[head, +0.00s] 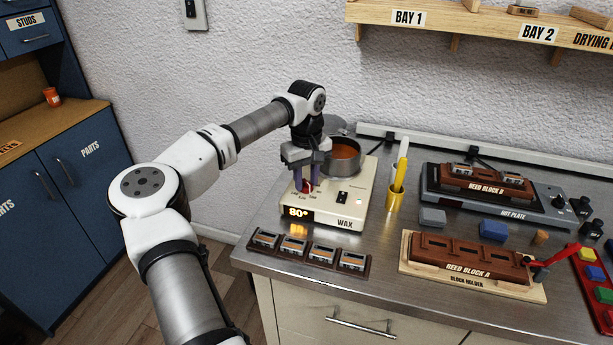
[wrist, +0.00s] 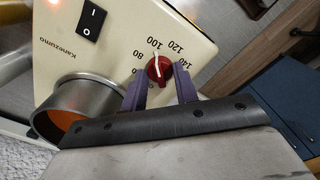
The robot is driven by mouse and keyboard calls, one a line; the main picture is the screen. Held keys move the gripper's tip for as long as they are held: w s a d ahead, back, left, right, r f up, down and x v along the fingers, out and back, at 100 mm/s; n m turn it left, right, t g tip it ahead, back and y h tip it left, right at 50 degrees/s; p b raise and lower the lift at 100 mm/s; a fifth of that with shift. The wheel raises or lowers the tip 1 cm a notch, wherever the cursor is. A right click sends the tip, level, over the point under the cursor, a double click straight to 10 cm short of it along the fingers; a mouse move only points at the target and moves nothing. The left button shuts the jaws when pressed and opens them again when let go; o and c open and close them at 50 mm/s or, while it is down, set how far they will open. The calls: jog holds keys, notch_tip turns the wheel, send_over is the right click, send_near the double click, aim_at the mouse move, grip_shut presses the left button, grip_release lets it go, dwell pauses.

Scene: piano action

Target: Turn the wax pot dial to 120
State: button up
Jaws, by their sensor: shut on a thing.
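The wax pot's cream base (head: 345,205) stands at the back left of the steel bench, with its metal pot (head: 343,160) of orange wax on top. The small display (head: 298,213) on its front reads 80°. In the wrist view the red dial (wrist: 159,71) has a white pointer line, which points close to the 100 mark, left of 120. My gripper (wrist: 160,84) is shut on the dial, with one purple finger on each side of it. In the head view my gripper (head: 310,180) comes down from above and mostly hides the dial.
A black rocker switch (wrist: 91,24) is beside the dial on the base. The pot (wrist: 95,105) is close to my gripper.

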aim_at(306, 181)
jog(key=m, duration=0.4)
jog(key=shift+m, duration=0.3)
jog(key=shift+m+p, duration=0.35)
jog(key=shift+m, duration=1.95)
jog(key=o, duration=1)
jog(key=shift+c, duration=0.2)
notch_tip(306, 181, up, 14)
jog(key=b, duration=0.2)
jog(key=shift+b, duration=0.3)
